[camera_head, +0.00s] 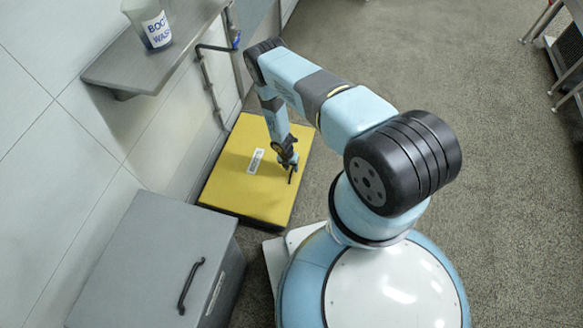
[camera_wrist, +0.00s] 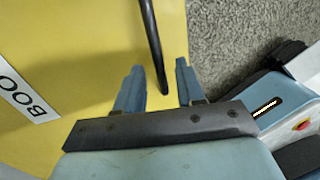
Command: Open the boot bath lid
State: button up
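The yellow boot bath lid (camera_head: 233,180) lies flat on its low dark base by the wall. It fills the left of the wrist view (camera_wrist: 60,35). Its dark bar handle (camera_wrist: 151,35) is near the lid's right edge; in the head view the handle (camera_head: 291,175) is partly hidden by my gripper. My gripper (camera_head: 289,163) points down over the handle. In the wrist view my gripper (camera_wrist: 159,64) is open, with a finger on each side of the handle's near end and gaps visible. I cannot tell the height between fingertips and handle.
A grey box (camera_head: 150,255) with a dark handle stands in front of the lid. A wall shelf (camera_head: 165,55) holds a boot wash container (camera_head: 150,22). A pipe (camera_head: 208,85) runs down the wall behind the lid. The floor to the right is clear up to a rack (camera_head: 565,55).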

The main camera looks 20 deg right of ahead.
jog(key=shift+c, duration=0.4)
grip_shut()
